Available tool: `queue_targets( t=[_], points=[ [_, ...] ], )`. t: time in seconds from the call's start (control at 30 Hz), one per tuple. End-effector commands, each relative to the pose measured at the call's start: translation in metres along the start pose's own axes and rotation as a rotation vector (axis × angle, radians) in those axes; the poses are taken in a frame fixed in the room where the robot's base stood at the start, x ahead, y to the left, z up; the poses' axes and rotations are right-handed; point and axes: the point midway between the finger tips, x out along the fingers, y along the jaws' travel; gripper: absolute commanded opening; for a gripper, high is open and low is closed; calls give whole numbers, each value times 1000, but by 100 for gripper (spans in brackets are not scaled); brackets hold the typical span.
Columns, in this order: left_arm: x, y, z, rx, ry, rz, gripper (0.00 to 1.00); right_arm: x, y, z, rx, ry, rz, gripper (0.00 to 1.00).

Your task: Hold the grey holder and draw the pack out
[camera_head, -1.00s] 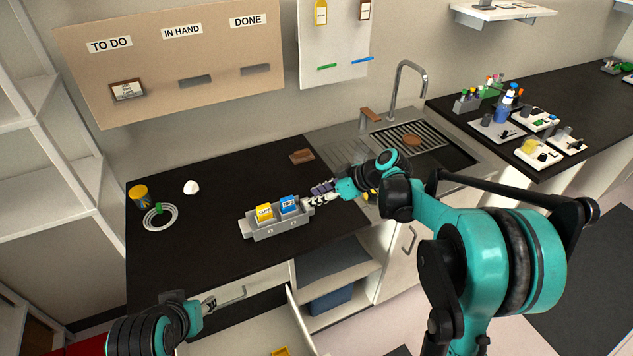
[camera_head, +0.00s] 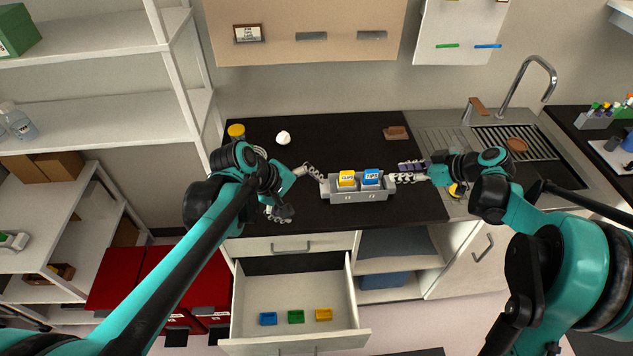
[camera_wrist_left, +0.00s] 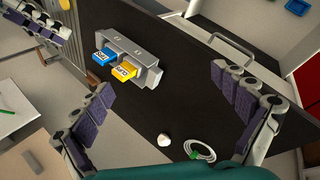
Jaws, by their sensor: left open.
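The grey holder (camera_head: 358,197) stands on the black counter (camera_head: 345,130). A yellow pack (camera_head: 347,179) sits in its left part and a blue pack (camera_head: 371,177) marked TIPS in its right part. In the left wrist view the holder (camera_wrist_left: 150,58), yellow pack (camera_wrist_left: 123,72) and blue pack (camera_wrist_left: 104,57) lie beyond my fingers. My left gripper (camera_head: 302,193) is open and empty, left of the holder. Its spread fingers frame the left wrist view (camera_wrist_left: 165,88). My right gripper (camera_head: 402,173) is at the holder's right end, its fingers apart; contact there is unclear.
A drawer (camera_head: 290,292) below the counter stands open with small blue, green and yellow trays. A white lump (camera_head: 283,138), a yellow-lidded jar (camera_head: 236,132) and a brown block (camera_head: 396,132) stand on the counter. The sink (camera_head: 500,145) is at right.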

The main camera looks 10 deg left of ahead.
Motion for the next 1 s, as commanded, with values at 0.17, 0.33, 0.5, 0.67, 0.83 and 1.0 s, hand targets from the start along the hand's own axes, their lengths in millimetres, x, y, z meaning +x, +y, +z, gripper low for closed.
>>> queue_targets(
  t=[0.17,0.33,0.5,0.67,0.83,1.0],
  points=[
    [34,28,-26,-269,-134,57,97,0,0,0,0,0,0,34],
    [68,45,-50,-515,-277,93,97,0,0,0,0,0,0,34],
    [102,52,-73,-743,-431,113,97,0,0,0,0,0,0,34],
    [132,50,-90,-925,-574,113,97,0,0,0,0,0,0,34],
    [152,42,-100,-1050,-685,102,97,0,0,0,0,0,0,34],
    [161,38,-103,-1102,-737,92,97,0,0,0,0,0,0,34]
  ],
)
